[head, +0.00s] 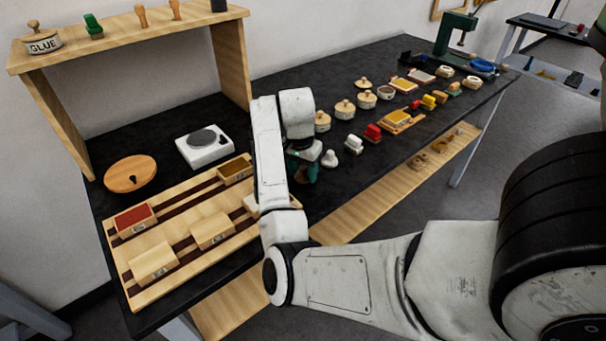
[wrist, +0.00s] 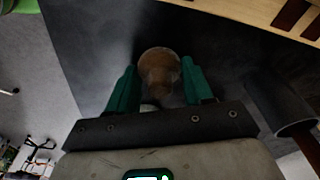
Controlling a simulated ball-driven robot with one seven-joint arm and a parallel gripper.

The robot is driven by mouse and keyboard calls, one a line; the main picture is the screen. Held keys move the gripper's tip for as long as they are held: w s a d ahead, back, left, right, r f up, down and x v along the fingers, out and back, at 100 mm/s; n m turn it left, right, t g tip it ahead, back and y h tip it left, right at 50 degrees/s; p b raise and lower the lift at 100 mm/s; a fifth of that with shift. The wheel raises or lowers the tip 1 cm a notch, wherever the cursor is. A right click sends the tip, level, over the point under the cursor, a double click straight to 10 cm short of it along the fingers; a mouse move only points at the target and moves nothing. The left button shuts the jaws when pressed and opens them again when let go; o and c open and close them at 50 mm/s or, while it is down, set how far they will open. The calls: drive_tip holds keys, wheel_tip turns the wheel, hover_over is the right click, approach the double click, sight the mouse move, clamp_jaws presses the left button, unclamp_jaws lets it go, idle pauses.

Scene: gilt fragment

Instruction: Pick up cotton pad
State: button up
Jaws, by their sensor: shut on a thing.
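My gripper (wrist: 160,90) has its green fingers on either side of a brown, round-ended thing (wrist: 158,68) and is shut on it. Its lower part is hidden between the fingers, so I cannot tell whether it is the cotton pad. In the head view my gripper (head: 303,168) is low over the black worktop, right of the slatted wooden tray, and my arm hides part of it. Small white, rounded pieces stand just to its right, one close by (head: 330,159) and one farther back (head: 353,145).
The slatted wooden tray (head: 139,296) holds several wooden blocks. A white device with a grey disc (head: 205,147) and a round wooden lid (head: 130,174) lie behind it. Several lidded pots and coloured pieces line the worktop (head: 300,90) to the right. A wooden shelf (head: 180,30) stands at the back left.

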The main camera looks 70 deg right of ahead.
sight(303, 167)
drive_tip(key=shift+r, duration=0.1)
drive_tip(key=shift+r, duration=0.5)
wheel_tip(303, 167, up, 2)
drive_tip(key=shift+r, duration=0.2)
drive_tip(key=s+a+r+p, duration=0.5)
drive_tip(key=s+r, duration=0.4)
drive_tip(key=s, duration=0.4)
drive_tip(key=shift+a+r, duration=0.2)
drive_tip(key=shift+a, duration=0.15)
drive_tip(key=shift+w, duration=0.1)
drive_tip(key=o, duration=0.5)
drive_tip(key=c, duration=0.4)
